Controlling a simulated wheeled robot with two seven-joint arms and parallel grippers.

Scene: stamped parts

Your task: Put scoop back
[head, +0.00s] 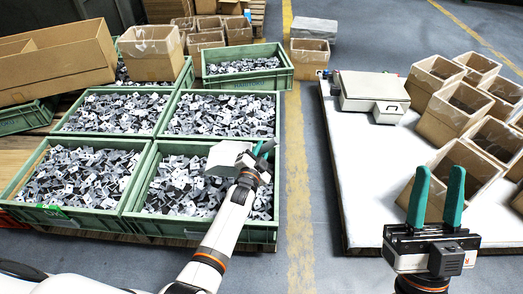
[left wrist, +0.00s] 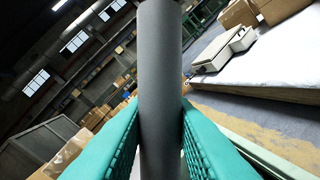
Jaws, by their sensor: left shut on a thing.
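The scoop (head: 228,157) is a pale grey tool, held over the front right green crate (head: 277,190). My left gripper (head: 262,150) is shut on it. In the left wrist view the scoop's thick grey handle (left wrist: 161,85) stands between the teal fingers of that gripper (left wrist: 160,125). Whether the scoop's bowl touches the parts below is hard to tell, and its inside is not clearly seen. My right gripper (head: 437,195) is open and empty, its two teal fingers pointing up in front of the white table.
Several green crates hold small grey stamped parts (head: 75,175). The white-topped table (head: 365,165) carries a grey-white box-shaped device (head: 372,92) and several open cardboard boxes (head: 470,165) on its right. A floor strip with a yellow line (head: 297,170) separates crates and table.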

